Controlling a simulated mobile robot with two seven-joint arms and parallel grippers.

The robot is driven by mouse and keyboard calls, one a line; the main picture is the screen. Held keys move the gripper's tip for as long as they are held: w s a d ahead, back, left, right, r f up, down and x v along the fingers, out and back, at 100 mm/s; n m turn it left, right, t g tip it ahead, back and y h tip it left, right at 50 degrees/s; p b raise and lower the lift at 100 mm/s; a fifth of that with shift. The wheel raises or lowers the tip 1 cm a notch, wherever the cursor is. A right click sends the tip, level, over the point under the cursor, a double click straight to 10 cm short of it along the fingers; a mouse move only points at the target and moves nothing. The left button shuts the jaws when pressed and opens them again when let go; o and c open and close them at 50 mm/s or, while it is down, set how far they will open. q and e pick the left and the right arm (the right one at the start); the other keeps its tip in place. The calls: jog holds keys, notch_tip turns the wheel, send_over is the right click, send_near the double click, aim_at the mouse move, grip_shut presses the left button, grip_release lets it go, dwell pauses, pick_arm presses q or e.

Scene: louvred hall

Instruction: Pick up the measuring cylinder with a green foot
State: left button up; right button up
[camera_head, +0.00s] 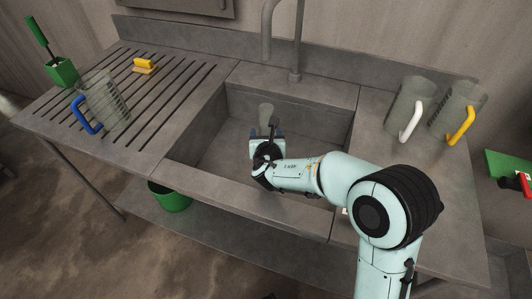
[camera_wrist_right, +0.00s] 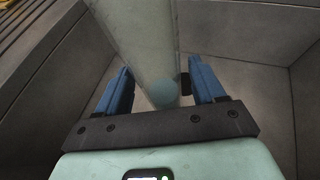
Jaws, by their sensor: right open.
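A clear, see-through measuring cylinder (camera_head: 266,112) stands in the sink basin, partly hidden by my right gripper. In the wrist view the cylinder (camera_wrist_right: 140,32) runs from the top edge down between the blue fingers. A round blue-green patch (camera_wrist_right: 163,93) shows at its lower end; I cannot tell for certain that it is the foot. My right gripper (camera_head: 266,131) is in the basin, pointing away toward the cylinder. In the wrist view my right gripper (camera_wrist_right: 161,72) is open, with a finger on each side of the cylinder. My left gripper is not in view.
The sink basin (camera_head: 212,140) has walls around the gripper. Jugs with a blue handle (camera_head: 86,117), white handle (camera_head: 412,121) and yellow handle (camera_head: 461,126) stand on the counter. A tap (camera_head: 296,45) rises behind the basin.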

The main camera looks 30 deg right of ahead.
jog(key=shift+w+d, duration=0.1)
jog(key=shift+w, duration=0.05)
grip_shut()
